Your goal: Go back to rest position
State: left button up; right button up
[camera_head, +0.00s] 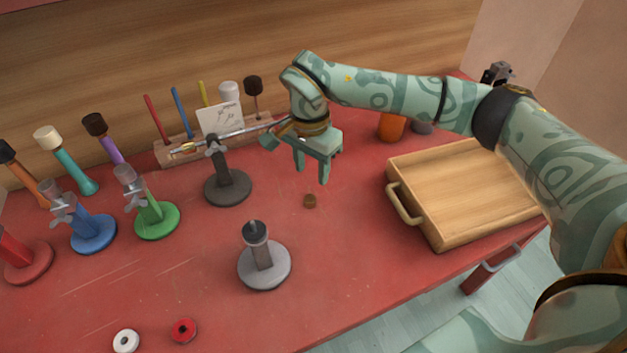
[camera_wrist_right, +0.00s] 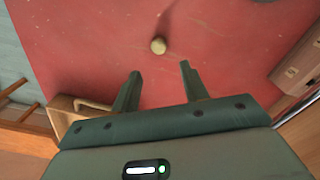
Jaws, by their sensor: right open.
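My right gripper (camera_head: 313,174) points down above the red table with its jaws apart and nothing between them. In the right wrist view its two fingers (camera_wrist_right: 160,72) show spread with red tabletop beyond. A small round brown piece (camera_head: 309,201) sits on the table just below and in front of the fingers; a round tan piece (camera_wrist_right: 158,45) shows past the fingertips in the wrist view. My right arm reaches in from the right, over the back of the wooden tray. My left gripper is not in view.
A wooden tray (camera_head: 460,235) with handles stands at right. A grey stand (camera_head: 264,265) is in front; a dark stand (camera_head: 228,188) holding a thin rod is left of the gripper. Green (camera_head: 157,220), blue and red stands line the left. A wooden rack (camera_head: 172,154) stands behind.

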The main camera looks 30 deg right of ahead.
notch_tip(320, 180, up, 4)
jog(key=shift+r+p, duration=0.1)
jog(key=shift+p, duration=0.3)
